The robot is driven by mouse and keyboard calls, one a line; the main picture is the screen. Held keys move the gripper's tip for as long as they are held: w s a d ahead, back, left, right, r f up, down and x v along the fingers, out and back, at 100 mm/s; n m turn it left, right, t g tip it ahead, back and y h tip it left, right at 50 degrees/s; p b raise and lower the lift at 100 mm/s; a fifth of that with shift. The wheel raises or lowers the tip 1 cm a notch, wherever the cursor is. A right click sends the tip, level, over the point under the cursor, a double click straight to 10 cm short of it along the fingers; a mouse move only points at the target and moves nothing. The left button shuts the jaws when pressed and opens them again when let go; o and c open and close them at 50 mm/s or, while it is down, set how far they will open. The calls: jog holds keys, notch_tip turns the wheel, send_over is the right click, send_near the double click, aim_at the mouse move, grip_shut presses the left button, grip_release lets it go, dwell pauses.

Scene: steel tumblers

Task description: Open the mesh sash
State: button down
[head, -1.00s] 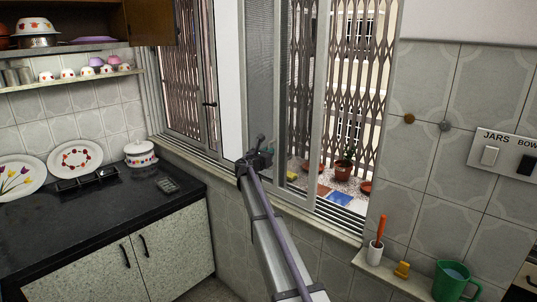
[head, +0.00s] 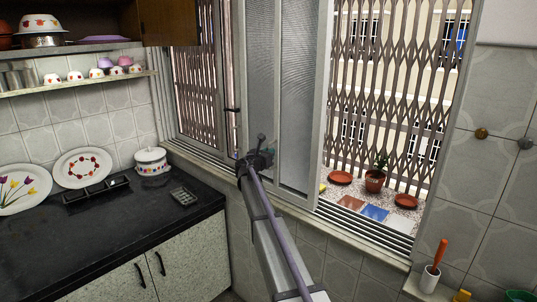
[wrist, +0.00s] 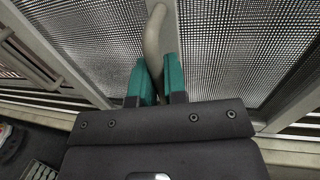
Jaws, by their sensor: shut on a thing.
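The mesh sash (head: 302,110) is a grey-framed sliding panel of fine mesh in the middle of the head view. It stands to the left of a wide open gap in the window. Its pale curved handle (wrist: 153,38) shows in the wrist view, close against the mesh. My gripper (wrist: 160,75) has teal fingers on both sides of this handle and is shut on it. In the head view my gripper (head: 262,158) is at the sash's lower left, and the handle is hard to make out there.
Through the gap are a lattice grille (head: 390,80), a potted plant (head: 375,180) and terracotta saucers (head: 340,177) on the outer ledge. The black counter (head: 110,225) holds plates and a white pot (head: 150,161). An orange-handled brush (head: 439,255) stands in a holder at lower right.

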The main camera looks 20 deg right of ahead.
jog(key=c, duration=1.2)
grip_release()
jog(key=v, duration=1)
jog(key=shift+s+a, duration=0.2)
jog(key=shift+a, duration=0.15)
